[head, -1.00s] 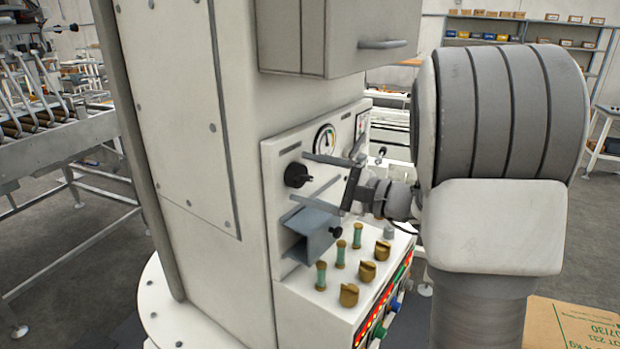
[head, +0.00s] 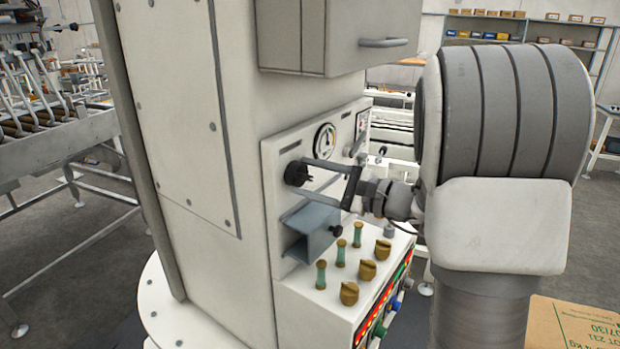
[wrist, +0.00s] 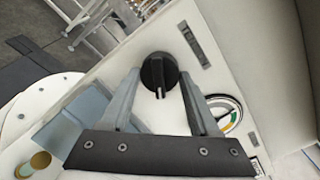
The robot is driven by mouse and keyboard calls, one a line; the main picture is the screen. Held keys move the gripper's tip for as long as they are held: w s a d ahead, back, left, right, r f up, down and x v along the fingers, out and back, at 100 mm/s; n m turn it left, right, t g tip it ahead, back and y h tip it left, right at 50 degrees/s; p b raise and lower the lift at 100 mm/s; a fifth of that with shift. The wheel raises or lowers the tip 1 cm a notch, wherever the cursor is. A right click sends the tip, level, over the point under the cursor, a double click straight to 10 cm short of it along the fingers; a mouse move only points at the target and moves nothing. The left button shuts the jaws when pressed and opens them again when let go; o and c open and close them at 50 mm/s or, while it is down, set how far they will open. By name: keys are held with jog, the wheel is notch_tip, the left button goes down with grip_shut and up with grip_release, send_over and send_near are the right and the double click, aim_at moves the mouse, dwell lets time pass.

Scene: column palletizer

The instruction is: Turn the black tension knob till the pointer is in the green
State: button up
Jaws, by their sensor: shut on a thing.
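The black tension knob (head: 297,174) sits on the white panel, and its ridged face shows in the wrist view (wrist: 158,74). My gripper (head: 307,175) is shut on the knob, one finger on either side; the fingers also flank it in the wrist view (wrist: 159,75). The round gauge (head: 325,140) is just above and right of the knob.
A grey-blue bracket box (head: 311,228) juts out below the knob, close under my gripper. A console with several brass knobs (head: 367,270) and green-sleeved posts lies below. A grey cabinet (head: 340,38) overhangs above. A carton (head: 580,325) is at lower right.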

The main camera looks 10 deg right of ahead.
jog(key=shift+m+t, duration=0.3)
jog(key=shift+m, duration=2.1)
jog(key=shift+f+p, duration=0.1)
jog(key=shift+p, duration=0.2)
jog(key=o, duration=1.4)
jog(key=shift+s+d, duration=0.1)
jog(key=b+v, duration=0.1)
jog(key=v, duration=1.6)
jog(key=shift+s+d+b, duration=0.1)
jog(key=shift+b, duration=0.2)
